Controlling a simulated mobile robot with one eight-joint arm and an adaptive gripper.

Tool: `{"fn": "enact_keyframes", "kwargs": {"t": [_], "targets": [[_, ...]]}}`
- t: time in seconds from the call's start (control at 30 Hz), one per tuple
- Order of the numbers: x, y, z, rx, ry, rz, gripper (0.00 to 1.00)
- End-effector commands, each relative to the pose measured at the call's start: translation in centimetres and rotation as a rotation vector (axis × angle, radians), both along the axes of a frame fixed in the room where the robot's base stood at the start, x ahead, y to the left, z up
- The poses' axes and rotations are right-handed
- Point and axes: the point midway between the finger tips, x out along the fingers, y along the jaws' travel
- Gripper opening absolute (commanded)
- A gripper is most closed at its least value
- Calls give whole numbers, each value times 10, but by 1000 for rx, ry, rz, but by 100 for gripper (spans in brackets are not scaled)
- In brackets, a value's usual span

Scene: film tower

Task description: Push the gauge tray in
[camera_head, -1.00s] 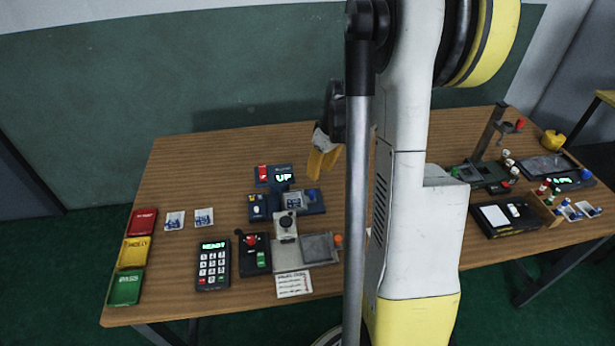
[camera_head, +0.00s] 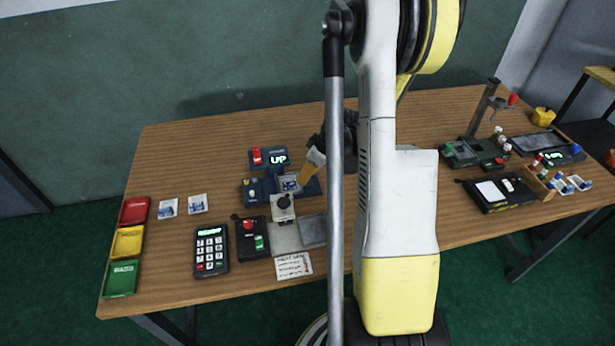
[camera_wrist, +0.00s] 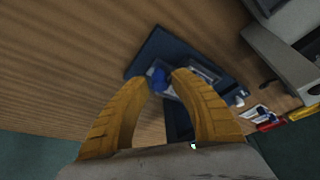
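A dark blue device, which I take to be the gauge, stands mid-table; its base (camera_head: 253,200) is partly hidden by my gripper. A pale square tray part (camera_head: 289,184) sits on it; whether it is in or out I cannot tell. In the wrist view a blue knob (camera_wrist: 157,77) shows at the device's near side, beside the pale tray part (camera_wrist: 205,72). My gripper (camera_head: 308,180) is over the device's right end. In the wrist view its yellow fingers (camera_wrist: 160,79) are apart, with the knob seen between the tips; contact cannot be told.
A display unit reading UP (camera_head: 278,159) stands behind the device. A grey lever machine (camera_head: 284,208) is just in front, with a keypad (camera_head: 210,250) and a black control box (camera_head: 253,237) to its left. Coloured trays (camera_head: 127,243) line the left edge. Bare wood lies at the back left.

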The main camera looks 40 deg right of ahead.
Motion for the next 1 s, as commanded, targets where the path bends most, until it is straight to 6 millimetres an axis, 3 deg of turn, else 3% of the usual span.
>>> {"fn": "enact_keyframes", "kwargs": {"t": [0.23,0.3,0.33,0.67,0.9,1.0], "targets": [[0,0,0,0,0,0,27],[0,0,0,0,0,0,6],[0,0,0,0,0,0,0],[2,3,0,0,0,2,0],[20,32,-1,0,1,4,0],[22,35,0,1,-1,3,0]]}}
